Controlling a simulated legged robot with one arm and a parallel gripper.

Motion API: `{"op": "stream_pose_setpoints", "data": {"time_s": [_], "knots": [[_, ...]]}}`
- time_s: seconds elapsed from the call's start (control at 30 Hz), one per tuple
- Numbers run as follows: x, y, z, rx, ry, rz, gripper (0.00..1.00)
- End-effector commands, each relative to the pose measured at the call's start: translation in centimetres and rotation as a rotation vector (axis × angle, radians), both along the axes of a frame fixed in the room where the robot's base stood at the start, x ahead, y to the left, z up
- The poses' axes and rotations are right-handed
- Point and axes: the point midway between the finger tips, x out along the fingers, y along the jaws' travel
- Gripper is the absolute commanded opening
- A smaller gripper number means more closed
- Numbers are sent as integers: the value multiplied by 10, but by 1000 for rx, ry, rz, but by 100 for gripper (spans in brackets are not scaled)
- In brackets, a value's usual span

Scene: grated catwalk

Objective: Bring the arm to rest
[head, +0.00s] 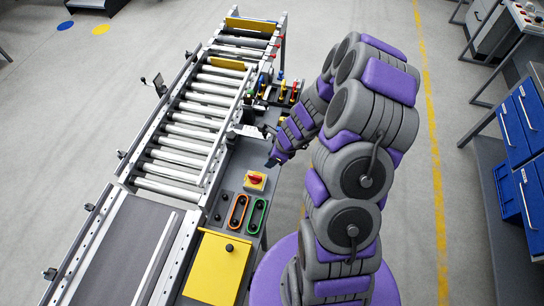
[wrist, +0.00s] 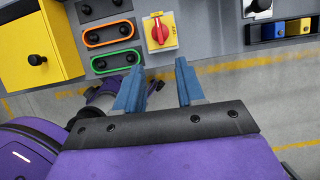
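My arm is purple and grey and rises on the right of the head view, bending over toward the conveyor. My gripper (head: 272,160) hangs near the side panel of the conveyor in the head view. In the wrist view, my gripper (wrist: 161,80) shows two blue fingers spread apart with nothing between them. Beyond the fingertips is a red rotary switch on a yellow plate (wrist: 160,31), which also shows in the head view (head: 255,180). The fingers appear apart from the panel.
A roller conveyor (head: 189,143) with a dark belt (head: 124,245) runs along the left. Its panel holds a yellow box (head: 216,270) and orange (head: 238,212) and green (head: 257,216) framed buttons. Blue drawers (head: 510,130) stand at right. The floor between is clear.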

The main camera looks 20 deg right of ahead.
Motion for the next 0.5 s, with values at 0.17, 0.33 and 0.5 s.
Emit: {"op": "stream_pose_setpoints", "data": {"time_s": [0.17, 0.33, 0.5], "knots": [[0, 0, 0, 0, 0, 0, 38], [0, 0, 0, 0, 0, 1, 38], [4, 12, 16, 2, -42, 86, 38]]}}
